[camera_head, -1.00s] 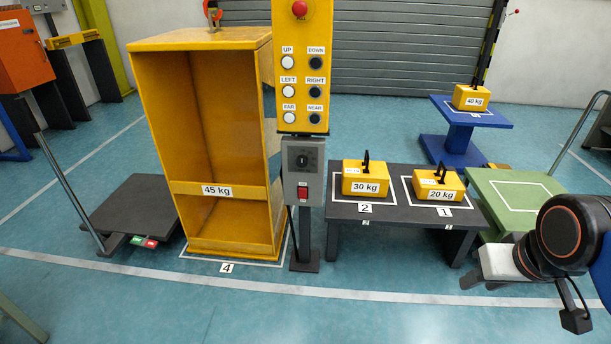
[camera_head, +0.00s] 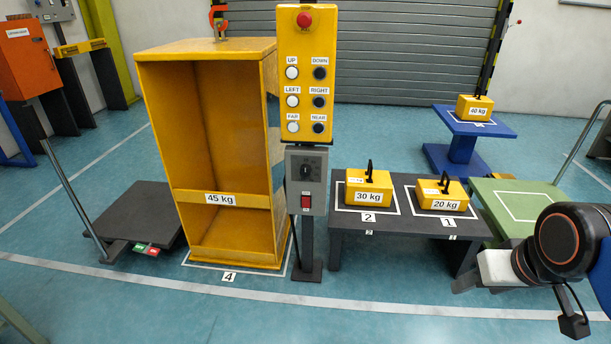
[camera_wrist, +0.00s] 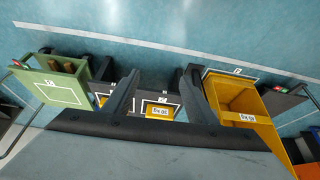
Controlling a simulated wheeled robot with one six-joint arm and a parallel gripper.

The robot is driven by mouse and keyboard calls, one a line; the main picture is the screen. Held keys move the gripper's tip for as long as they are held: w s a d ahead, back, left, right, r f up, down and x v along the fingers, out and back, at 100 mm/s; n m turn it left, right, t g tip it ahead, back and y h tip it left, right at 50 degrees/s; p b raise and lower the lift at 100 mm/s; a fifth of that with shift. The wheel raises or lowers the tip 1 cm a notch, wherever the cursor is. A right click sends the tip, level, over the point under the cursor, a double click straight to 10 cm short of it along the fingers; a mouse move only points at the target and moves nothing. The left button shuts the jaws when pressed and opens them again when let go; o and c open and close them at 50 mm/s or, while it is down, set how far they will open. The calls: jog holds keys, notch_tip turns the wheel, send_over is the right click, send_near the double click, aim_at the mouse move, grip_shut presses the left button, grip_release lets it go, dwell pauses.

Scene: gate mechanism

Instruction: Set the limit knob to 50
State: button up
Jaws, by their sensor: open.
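A round black knob (camera_head: 306,171) sits on the front of a grey control box (camera_head: 291,190), above a red switch (camera_head: 306,202). The knob is small, and its pointer and any scale marks are too small to read. The box is on a dark post under a yellow button panel (camera_head: 285,50). My gripper (camera_wrist: 161,72) shows in the wrist view with its two dark fingers spread apart and nothing between them. It is well away from the knob.
A yellow 45 kg cabinet (camera_head: 221,199) stands left of the post. A dark table (camera_head: 400,232) with 30 kg (camera_head: 369,187) and 20 kg (camera_head: 443,192) weights stands right of it. A green table (camera_head: 522,202) is near my arm. The floor in front is clear.

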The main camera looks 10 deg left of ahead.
jog(key=w+a+n+t+y, duration=0.1)
jog(key=w+a+n, duration=0.1)
jog(key=w+a, duration=0.4)
jog(key=w+a+n+t+y, duration=0.1)
jog(key=w+a+n+t, duration=0.15)
jog(key=w, duration=0.55)
jog(key=n+t, duration=0.8)
jog(key=t, duration=0.1)
send_near(306, 173)
jog(key=w, duration=0.5)
jog(key=w+a, duration=0.1)
jog(key=w, duration=0.2)
jog(key=shift+f, duration=0.1)
jog(key=c, duration=1.1)
